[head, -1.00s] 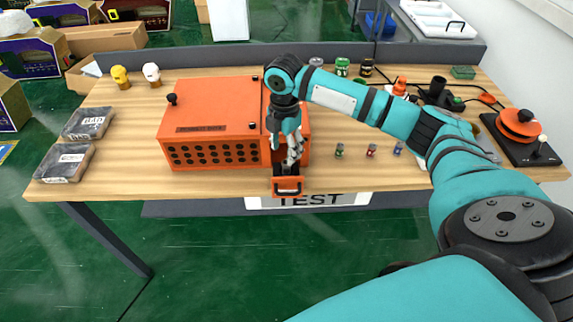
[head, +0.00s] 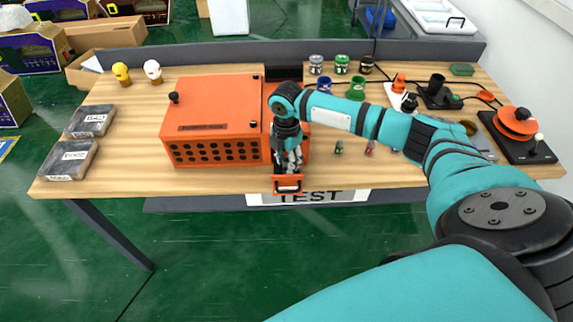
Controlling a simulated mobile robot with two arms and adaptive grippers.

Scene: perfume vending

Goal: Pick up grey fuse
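My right gripper (head: 290,163) points down over the small open drawer (head: 288,185) at the front of the orange box (head: 212,118). Its fingertips reach down at the drawer, behind its front, and they are too small and partly hidden to tell whether they are open or hold anything. No grey fuse can be clearly made out; the drawer's inside is mostly hidden by the gripper. Small fuse-like pieces stand on the table to the right: a green one (head: 339,147) and a red one (head: 370,148). My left gripper is out of view.
Two dark bags (head: 68,160) lie at the left of the wooden table (head: 120,178). A yellow head-shaped piece (head: 121,74) and a white one (head: 153,71) stand behind. Jars (head: 341,64) stand at the back, and an orange round device (head: 516,122) at the right.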

